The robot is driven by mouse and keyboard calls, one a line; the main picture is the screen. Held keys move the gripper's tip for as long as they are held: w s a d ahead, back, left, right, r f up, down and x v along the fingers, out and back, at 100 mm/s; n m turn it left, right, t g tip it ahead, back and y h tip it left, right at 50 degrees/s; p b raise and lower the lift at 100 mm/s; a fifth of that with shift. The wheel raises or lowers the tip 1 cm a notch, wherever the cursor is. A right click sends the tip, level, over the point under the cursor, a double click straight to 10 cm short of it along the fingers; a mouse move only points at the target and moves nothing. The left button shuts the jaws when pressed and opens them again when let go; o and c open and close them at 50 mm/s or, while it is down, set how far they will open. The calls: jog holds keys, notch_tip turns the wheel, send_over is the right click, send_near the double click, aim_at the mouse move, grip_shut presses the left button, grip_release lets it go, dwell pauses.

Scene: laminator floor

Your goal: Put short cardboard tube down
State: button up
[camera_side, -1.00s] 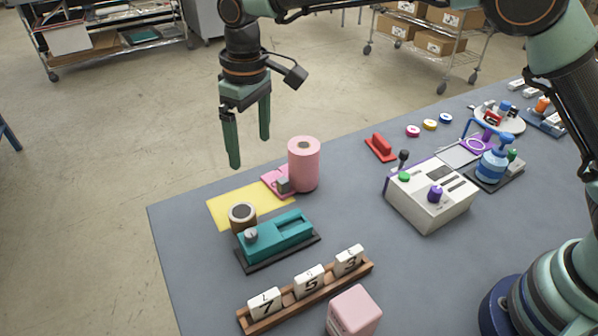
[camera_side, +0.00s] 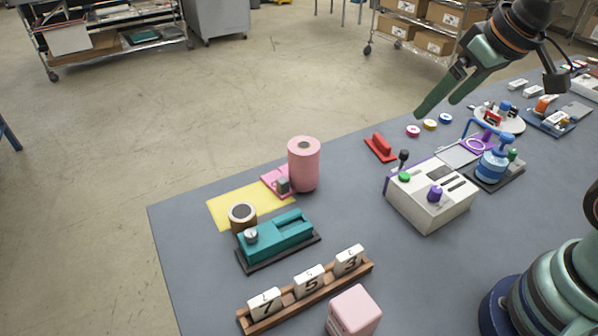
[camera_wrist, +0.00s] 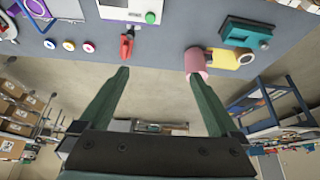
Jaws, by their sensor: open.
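The short cardboard tube (camera_side: 242,216) stands upright at the front edge of the yellow sheet (camera_side: 222,207), right behind the teal device (camera_side: 285,238). It also shows in the wrist view (camera_wrist: 246,59). My gripper (camera_side: 433,108) is open and empty, raised at the far right, well away from the tube. In the wrist view my gripper's fingers (camera_wrist: 158,75) are spread with nothing between them.
A pink roll (camera_side: 304,165) stands beside the yellow sheet. A red block (camera_side: 380,147), several coloured rings (camera_side: 430,125) and a white control box (camera_side: 430,195) stand on the right. Number tiles (camera_side: 308,281) stand in front. The table's left front is clear.

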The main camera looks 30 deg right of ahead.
jog(key=shift+s+d+f, duration=0.45)
jog(key=shift+s+d, duration=0.05)
jog(key=shift+s, duration=0.2)
jog(key=shift+s+f, duration=0.1)
jog(key=shift+c, duration=1.2)
jog(key=c, duration=0.5)
jog(key=shift+w+a+r, duration=0.2)
jog(key=shift+w+a, duration=0.2)
jog(key=shift+w, duration=0.1)
jog(key=shift+w+a+r, duration=0.2)
jog(key=shift+w+a, duration=0.2)
jog(key=shift+w, duration=0.1)
grip_shut()
jog(key=n+g, duration=0.5)
jog(key=n, duration=0.2)
send_over(243, 220)
jog(key=d, duration=0.4)
notch_tip(243, 220, down, 14)
jog(key=f, duration=0.9)
jog(key=shift+s+a, duration=0.1)
jog(key=shift+s, duration=0.15)
